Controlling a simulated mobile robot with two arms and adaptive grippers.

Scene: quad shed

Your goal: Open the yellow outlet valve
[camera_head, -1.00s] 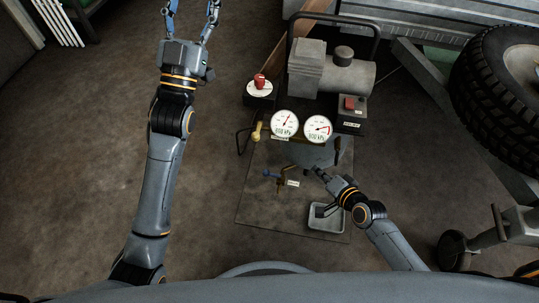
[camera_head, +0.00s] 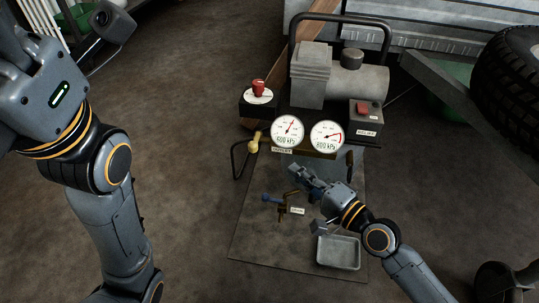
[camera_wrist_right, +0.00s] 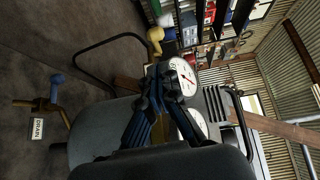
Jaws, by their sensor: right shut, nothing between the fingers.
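The yellow outlet valve handle (camera_head: 254,143) is a rounded yellow knob at the left of the gauges, beside the OUTLET label (camera_head: 282,151). It also shows near the top of the right wrist view (camera_wrist_right: 155,37). My right gripper (camera_head: 298,172) is shut and empty, below the gauges and to the right of the yellow handle, apart from it. Its closed fingers (camera_wrist_right: 163,85) show in the right wrist view, in front of a gauge. My left arm fills the left edge; its fingers are out of the frame.
The left gauge (camera_head: 287,130) and right gauge (camera_head: 326,136) stand above my right gripper. A blue-handled drain valve (camera_head: 268,198) lies left of it. A red knob (camera_head: 258,88), a red-button box (camera_head: 363,115) and a grey tray (camera_head: 338,252) are nearby. The floor at left is clear.

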